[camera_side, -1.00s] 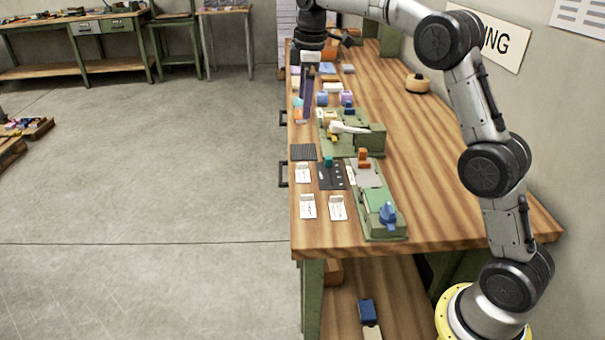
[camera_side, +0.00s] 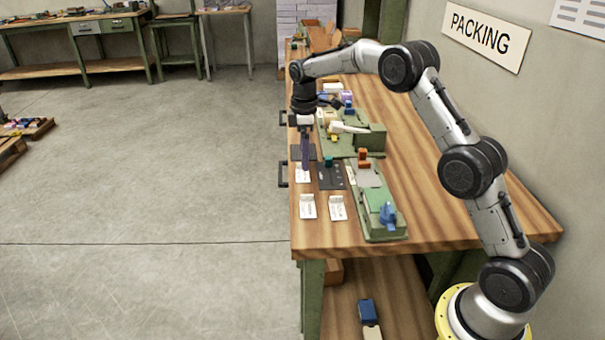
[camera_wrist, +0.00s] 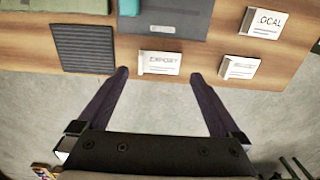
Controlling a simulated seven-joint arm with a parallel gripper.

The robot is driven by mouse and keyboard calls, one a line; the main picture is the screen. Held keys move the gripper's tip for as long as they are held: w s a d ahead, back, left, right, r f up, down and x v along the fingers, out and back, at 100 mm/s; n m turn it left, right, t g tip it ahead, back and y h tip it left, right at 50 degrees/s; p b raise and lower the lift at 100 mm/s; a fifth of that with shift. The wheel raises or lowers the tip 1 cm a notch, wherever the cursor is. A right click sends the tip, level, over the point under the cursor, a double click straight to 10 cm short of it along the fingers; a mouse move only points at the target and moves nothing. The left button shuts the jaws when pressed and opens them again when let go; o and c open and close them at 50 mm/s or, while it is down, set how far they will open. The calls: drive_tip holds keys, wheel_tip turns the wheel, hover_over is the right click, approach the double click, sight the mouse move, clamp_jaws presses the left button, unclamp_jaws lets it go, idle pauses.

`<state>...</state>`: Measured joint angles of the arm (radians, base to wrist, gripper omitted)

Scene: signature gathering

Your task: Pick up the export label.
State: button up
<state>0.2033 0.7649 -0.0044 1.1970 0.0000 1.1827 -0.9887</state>
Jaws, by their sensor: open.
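The export label (camera_wrist: 158,62) is a small white card with red lettering that appears to read EXPORT. In the wrist view it lies at the bench's front edge, between and just beyond my fingertips. My gripper (camera_wrist: 158,76) is open, with its two dark purple fingers apart and nothing between them. In the side view the label (camera_side: 303,178) is partly hidden behind my gripper (camera_side: 306,166), which points down over it. I cannot tell the exact height above the card.
A second white card (camera_wrist: 240,68) and a card marked LOCAL (camera_wrist: 262,22) lie to the right in the wrist view. A ribbed dark mat (camera_wrist: 83,47) lies left. A dark grey panel (camera_wrist: 172,25) lies behind the label. Green fixtures (camera_side: 362,140) stand nearby on the bench.

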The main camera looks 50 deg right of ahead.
sight(303, 175)
wheel_tip(303, 175, down, 5)
drive_tip(key=shift+w+a+f, duration=0.1)
drive_tip(key=shift+w, duration=0.05)
drive_tip(key=c, duration=1.1)
